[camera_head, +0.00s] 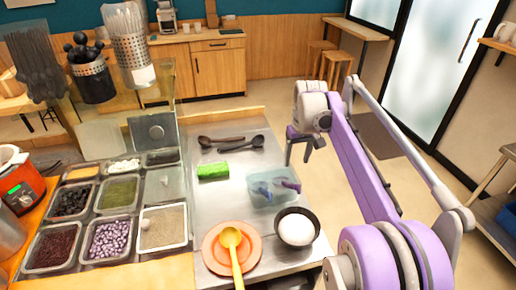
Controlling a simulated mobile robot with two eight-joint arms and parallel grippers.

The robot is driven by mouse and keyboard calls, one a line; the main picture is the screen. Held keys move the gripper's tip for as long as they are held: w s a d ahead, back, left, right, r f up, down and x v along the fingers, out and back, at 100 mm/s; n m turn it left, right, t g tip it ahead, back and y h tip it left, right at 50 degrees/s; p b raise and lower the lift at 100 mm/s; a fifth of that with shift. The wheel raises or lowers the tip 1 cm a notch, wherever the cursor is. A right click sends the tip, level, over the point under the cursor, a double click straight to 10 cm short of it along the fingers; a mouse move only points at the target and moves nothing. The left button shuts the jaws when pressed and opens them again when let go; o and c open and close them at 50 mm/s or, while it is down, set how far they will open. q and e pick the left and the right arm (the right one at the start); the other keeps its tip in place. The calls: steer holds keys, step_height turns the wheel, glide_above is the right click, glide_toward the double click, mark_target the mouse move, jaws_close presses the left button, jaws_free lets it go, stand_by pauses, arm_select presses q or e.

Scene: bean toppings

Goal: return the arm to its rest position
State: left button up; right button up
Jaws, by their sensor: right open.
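My right arm comes in from the lower right in purple and white. Its gripper (303,145) is raised past the right edge of the steel counter (220,139), over the floor side. Its dark jaws point down and are apart, with nothing visible between them. My left gripper does not show in this view.
On the counter lie dark ladles (220,141), a green block (212,171), a clear tub (262,193), a dark bowl with white contents (296,229), and an orange plate (214,254) with a yellow spoon (234,250). Topping trays (107,240) fill the left. Open floor lies beyond the counter.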

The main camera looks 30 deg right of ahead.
steer(key=s+a+f+n+t, duration=0.1)
steer(key=s+a+f, duration=0.1)
steer(key=s+a, duration=0.3)
steer(key=s+a+f+t, duration=0.1)
steer(key=s+a, duration=0.2)
steer(key=a, duration=0.4)
steer(key=s+a+f+n+t, duration=0.1)
steer(key=s+a+f+t, duration=0.1)
steer(key=s+a+f, duration=0.8)
steer(key=s+f, duration=0.1)
steer(key=s, duration=0.2)
steer(key=shift+n, duration=0.3)
